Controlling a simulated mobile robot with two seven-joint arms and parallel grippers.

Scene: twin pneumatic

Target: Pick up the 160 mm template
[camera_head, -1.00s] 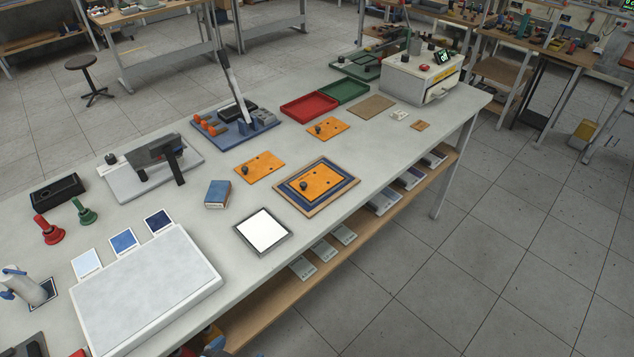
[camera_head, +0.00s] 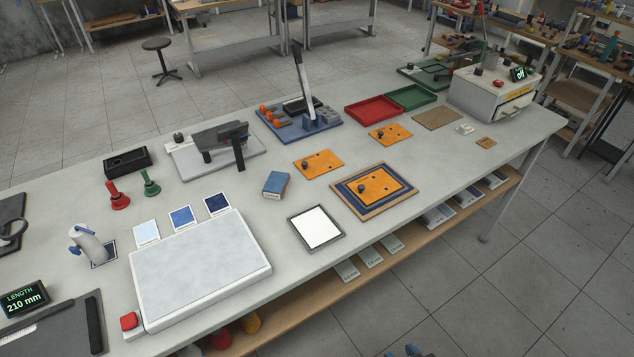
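Three orange plates with dark knobs and small holes lie on the table. One orange plate (camera_head: 384,181) lies on a dark blue pad with a tan board under it. A second orange plate (camera_head: 325,160) lies behind it to the left, flat on the table. A third, smaller orange plate (camera_head: 393,131) lies farther back, near the red tray. Any size marks are too small to read, so I cannot tell which is the 160 mm template.
A blue fixture with a raised lever (camera_head: 305,90) stands behind. A display (camera_head: 25,298) reads LENGTH 210 mm. Bare tabletop surrounds the plates.

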